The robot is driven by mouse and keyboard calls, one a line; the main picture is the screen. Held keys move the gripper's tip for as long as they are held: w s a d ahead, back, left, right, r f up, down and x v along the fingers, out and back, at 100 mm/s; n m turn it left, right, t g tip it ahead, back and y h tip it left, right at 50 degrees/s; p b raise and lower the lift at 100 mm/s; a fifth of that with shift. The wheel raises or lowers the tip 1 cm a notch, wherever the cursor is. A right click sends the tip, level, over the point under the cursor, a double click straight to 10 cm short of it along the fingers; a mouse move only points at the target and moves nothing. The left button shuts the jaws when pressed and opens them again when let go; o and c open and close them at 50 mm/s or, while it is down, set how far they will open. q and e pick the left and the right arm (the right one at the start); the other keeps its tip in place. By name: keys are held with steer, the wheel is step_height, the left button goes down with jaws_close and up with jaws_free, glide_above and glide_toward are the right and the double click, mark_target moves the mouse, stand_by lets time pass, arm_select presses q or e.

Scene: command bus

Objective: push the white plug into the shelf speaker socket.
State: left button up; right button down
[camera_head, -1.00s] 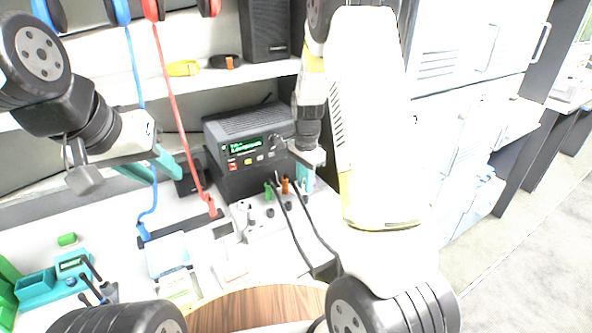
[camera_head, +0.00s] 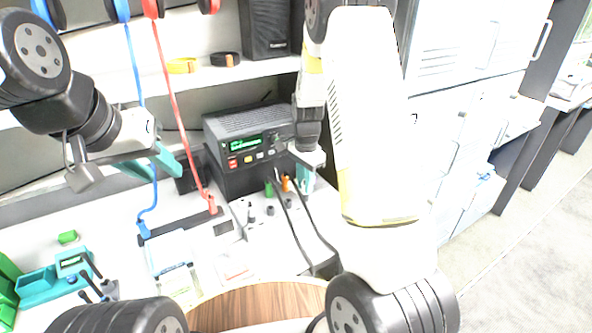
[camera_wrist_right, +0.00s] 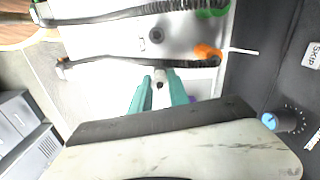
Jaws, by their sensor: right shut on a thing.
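My right gripper (camera_wrist_right: 160,88) has teal fingers shut on a small white plug (camera_wrist_right: 160,75), which shows between the fingertips in the right wrist view. They are over the white socket strip (camera_wrist_right: 118,42), close to an orange plug (camera_wrist_right: 205,52). In the head view my right gripper (camera_head: 306,180) is low at the strip's right end, and its plug is too small to make out. I cannot tell which socket is the shelf speaker's, or whether the plug touches one. A dark speaker (camera_head: 264,30) stands on the shelf. My left gripper (camera_head: 160,164) hangs at the left, away from the strip; its jaw gap is unclear.
A green plug (camera_head: 268,190) stands in the strip, and black cables (camera_head: 292,225) run forward from it. A black radio unit (camera_head: 245,145) stands behind. Blue (camera_head: 138,80) and red (camera_head: 178,110) cables hang at the left. A round wooden surface (camera_head: 262,305) lies in front.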

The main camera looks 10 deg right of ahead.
steer(key=shift+f, duration=0.3)
stand_by(0.5)
steer(key=c, duration=1.2)
jaws_free()
steer(key=shift+o, duration=0.2)
steer(key=shift+r, duration=0.1)
steer(key=shift+r, duration=3.95)
steer(key=shift+r, duration=0.1)
